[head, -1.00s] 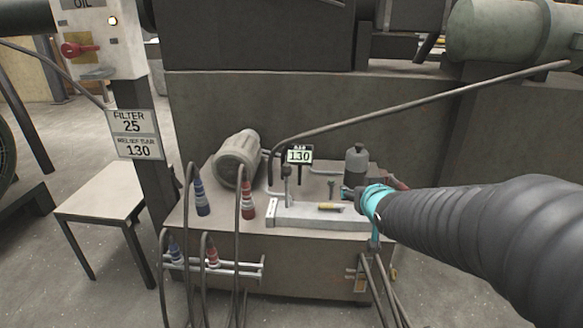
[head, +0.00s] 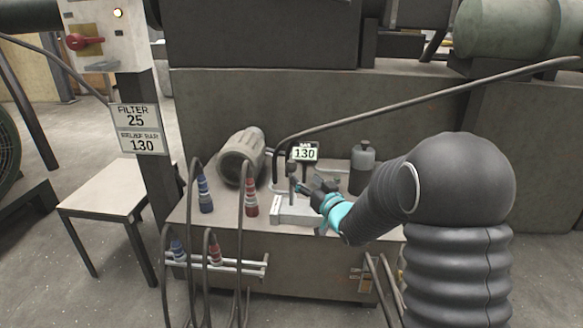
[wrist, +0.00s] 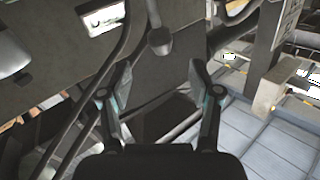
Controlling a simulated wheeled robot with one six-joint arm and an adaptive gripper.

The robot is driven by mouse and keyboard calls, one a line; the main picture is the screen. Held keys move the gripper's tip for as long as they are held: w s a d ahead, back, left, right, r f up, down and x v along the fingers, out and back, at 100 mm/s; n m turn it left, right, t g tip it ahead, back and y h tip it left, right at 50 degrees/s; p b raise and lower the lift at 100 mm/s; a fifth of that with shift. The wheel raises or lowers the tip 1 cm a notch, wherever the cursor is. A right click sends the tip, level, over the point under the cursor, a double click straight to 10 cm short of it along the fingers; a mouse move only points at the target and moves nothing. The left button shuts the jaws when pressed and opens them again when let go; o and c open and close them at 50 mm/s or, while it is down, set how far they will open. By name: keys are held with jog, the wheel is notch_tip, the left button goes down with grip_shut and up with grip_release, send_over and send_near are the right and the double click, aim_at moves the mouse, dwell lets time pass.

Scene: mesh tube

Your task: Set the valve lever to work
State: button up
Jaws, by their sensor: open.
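A short upright lever with a dark grey knob (head: 292,169) stands at the left part of the pale valve block (head: 290,215); it looks like the valve lever. In the wrist view its knob (wrist: 160,41) shows ahead, just beyond and between the fingertips. My gripper (head: 303,188) is open and empty, just right of the lever and above the block. The wrist view shows both fingers of my gripper (wrist: 159,75) spread apart with nothing between them. A small label (head: 277,204) is on the block's left end, too small to read. My gripper hides the block's right part.
A small display (head: 305,153) reading 130 stands behind the lever. A grey bottle (head: 362,167) is to the right, a motor (head: 241,157) to the left. Blue (head: 205,195) and red (head: 251,197) hose couplings stand front left. A sign (head: 138,129) reads FILTER 25, 130.

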aim_at(294, 169)
jog(key=x, duration=0.9)
jog(key=shift+w+a, duration=0.15)
jog(key=shift+w, duration=0.15)
grip_shut()
